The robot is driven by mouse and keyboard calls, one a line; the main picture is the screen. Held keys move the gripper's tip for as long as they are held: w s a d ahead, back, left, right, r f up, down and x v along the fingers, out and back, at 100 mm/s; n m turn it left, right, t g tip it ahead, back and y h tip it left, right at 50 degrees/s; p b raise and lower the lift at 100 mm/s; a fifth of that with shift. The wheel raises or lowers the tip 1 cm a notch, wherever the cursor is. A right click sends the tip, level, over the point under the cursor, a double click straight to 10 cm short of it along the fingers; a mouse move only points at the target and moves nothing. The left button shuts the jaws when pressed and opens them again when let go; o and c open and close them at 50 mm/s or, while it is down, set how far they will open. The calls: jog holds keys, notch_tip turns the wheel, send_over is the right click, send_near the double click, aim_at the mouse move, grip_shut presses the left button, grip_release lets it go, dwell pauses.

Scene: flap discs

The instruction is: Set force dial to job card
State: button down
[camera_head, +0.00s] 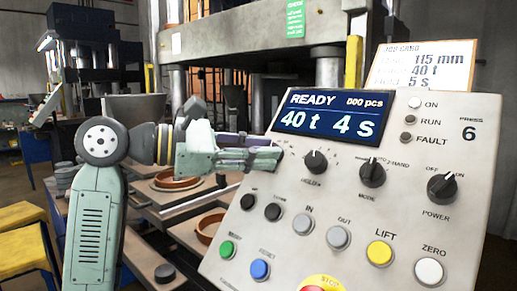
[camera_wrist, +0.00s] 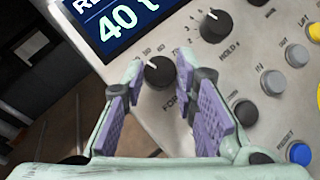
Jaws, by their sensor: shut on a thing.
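The black force dial (camera_wrist: 160,72) sits between my fingertips in the wrist view, its white mark pointing up and slightly left. My gripper (camera_wrist: 160,76) is shut on it. In the head view my gripper (camera_head: 275,156) reaches the panel's left side and hides the dial. The display (camera_head: 328,117) reads READY, 000 pcs, 40 t and 4 S. The job card (camera_head: 425,66) above the panel shows 115 mm, 40 t and 5 s. The hold dial (camera_head: 316,162) is right of the gripper; it also shows in the wrist view (camera_wrist: 215,26).
The mode dial (camera_head: 372,173) and power dial (camera_head: 442,188) lie further right on the panel. Several push buttons, including blue (camera_head: 260,269) and yellow (camera_head: 380,253), sit below. A red stop button (camera_head: 318,287) is at the bottom. Trays with brown rings (camera_head: 178,181) stand left.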

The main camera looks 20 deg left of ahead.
jog(key=c, duration=1.3)
grip_release()
jog(key=v, duration=1.2)
jog(key=shift+r, duration=0.15)
